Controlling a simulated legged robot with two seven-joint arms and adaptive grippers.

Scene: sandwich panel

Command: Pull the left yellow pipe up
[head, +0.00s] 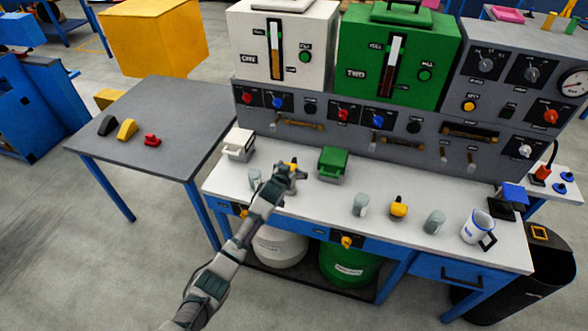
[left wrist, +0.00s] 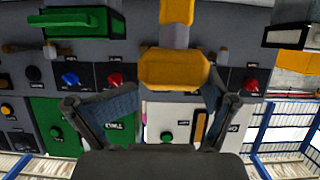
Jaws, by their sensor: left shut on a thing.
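The left yellow pipe (head: 294,162) shows only as a small yellow tip in the head view, mostly hidden by my left gripper (head: 288,174) at the white bench top. In the left wrist view the yellow pipe (left wrist: 174,68) is large, with a wide yellow block and a narrower part running to the top edge. My left gripper (left wrist: 174,95) is shut on it, one finger at each side. I cannot tell whether its base touches the bench. A second yellow pipe (head: 398,207) stands to the right, between grey cylinders. My right gripper is not in view.
Grey cylinders (head: 361,204) stand on the bench (head: 320,202). A green box (head: 333,163) is close right of my gripper, a white box (head: 238,144) to its left. A mug (head: 477,227) is farther right. The control panel (head: 330,131) rises behind.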

